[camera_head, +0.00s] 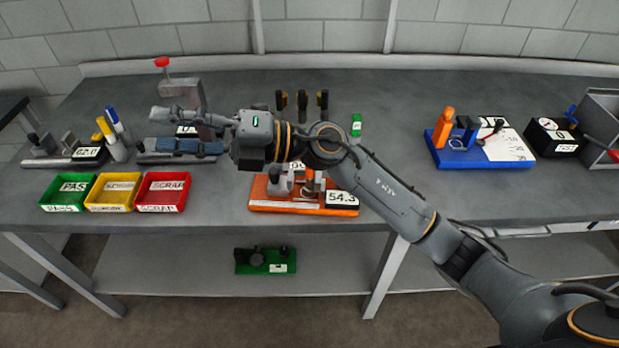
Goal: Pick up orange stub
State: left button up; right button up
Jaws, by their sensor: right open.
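I cannot tell for sure which piece is the orange stub. An upright orange piece (443,130) stands at the left side of the blue board on the right of the bench. A smaller orange upright (309,182) shows on the orange board, partly hidden by my right arm. My right gripper (165,116) is open. It points left over the bench, in front of the grey press with the red knob, far left of the blue board. Nothing shows between its fingers. My left gripper is not in view.
Green (53,206), yellow (96,207) and red (147,208) trays line the front left edge. The orange board (262,205) lies under my arm. The blue board (450,160) holds tools; a black box (548,137) is right of it. A green fixture (258,267) sits on the lower shelf.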

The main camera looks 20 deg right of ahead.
notch_tip(320, 180, down, 6)
jog(key=n+g+h, duration=0.3)
jog(key=n+h, duration=0.2)
jog(key=h, duration=0.1)
jog(key=m+t+h+p, duration=0.1)
jog(key=m+h+p, duration=0.1)
jog(key=h, duration=1.2)
send_over(310, 173)
notch_tip(310, 173, down, 9)
jog(key=f+p, duration=0.2)
jog(key=f, duration=0.1)
jog(key=w+f+p, duration=0.1)
jog(key=f, duration=0.1)
jog(key=shift+d+f, duration=0.2)
jog(key=shift+f+t, duration=0.15)
jog(key=shift+t, duration=0.15)
grip_shut()
